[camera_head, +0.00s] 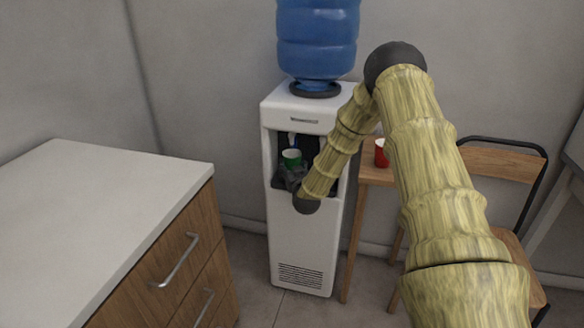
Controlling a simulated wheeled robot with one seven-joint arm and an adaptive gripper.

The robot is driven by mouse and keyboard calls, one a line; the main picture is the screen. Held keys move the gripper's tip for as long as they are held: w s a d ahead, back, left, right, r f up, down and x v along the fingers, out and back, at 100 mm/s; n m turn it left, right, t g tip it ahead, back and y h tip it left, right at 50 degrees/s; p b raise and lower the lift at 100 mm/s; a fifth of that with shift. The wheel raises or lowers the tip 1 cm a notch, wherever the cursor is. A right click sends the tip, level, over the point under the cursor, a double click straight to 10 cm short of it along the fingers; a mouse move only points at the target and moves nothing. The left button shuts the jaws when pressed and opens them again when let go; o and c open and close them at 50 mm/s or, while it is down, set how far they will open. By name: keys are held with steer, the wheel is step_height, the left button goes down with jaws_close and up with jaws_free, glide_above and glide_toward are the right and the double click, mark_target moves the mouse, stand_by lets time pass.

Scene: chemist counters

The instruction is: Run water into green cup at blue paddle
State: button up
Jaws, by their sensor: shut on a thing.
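A white water dispenser (302,244) with a blue bottle (317,38) on top stands against the wall. The green cup (291,157) is upright, with its pale opening facing up, in the dark recess of the dispenser. My gripper (290,172) is shut on the green cup and holds it under the tap on the left. A small bluish-white part, perhaps the blue paddle (292,138), shows just above the cup. I cannot tell whether it touches the cup or whether water runs. My arm hides the right side of the recess.
A red cup (381,153) stands on a small wooden table (372,174) right of the dispenser. A chair (505,163) is farther right. A white-topped counter (100,195) with wooden drawers fills the left. Floor shows between counter and dispenser.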

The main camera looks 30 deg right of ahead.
steer(key=shift+s+a, duration=0.1)
steer(key=shift+a, duration=0.05)
steer(key=shift+s+a+p, duration=0.55)
steer(key=shift+s+a, duration=1)
steer(key=shift+a, duration=0.2)
stand_by(0.4)
steer(key=s+a+p, duration=0.1)
steer(key=s+a, duration=0.5)
steer(key=a, duration=0.1)
steer(key=shift+s+a, duration=0.25)
steer(key=shift+a, duration=0.1)
stand_by(0.4)
stand_by(1.0)
steer(key=s+a+r+n+y+p, duration=0.1)
steer(key=s+a+r+y+p, duration=0.1)
steer(key=a, duration=0.6)
steer(key=s+a+r+n+t+y+p, duration=0.1)
steer(key=s+a+r+p, duration=0.3)
steer(key=a, duration=0.5)
steer(key=s+a+r+n+y+p, duration=0.2)
steer(key=s+a+p, duration=0.3)
steer(key=a, duration=0.4)
steer(key=shift+a+r+n+y+p, duration=0.3)
steer(key=shift+r+y+p, duration=0.15)
steer(key=shift+y, duration=0.45)
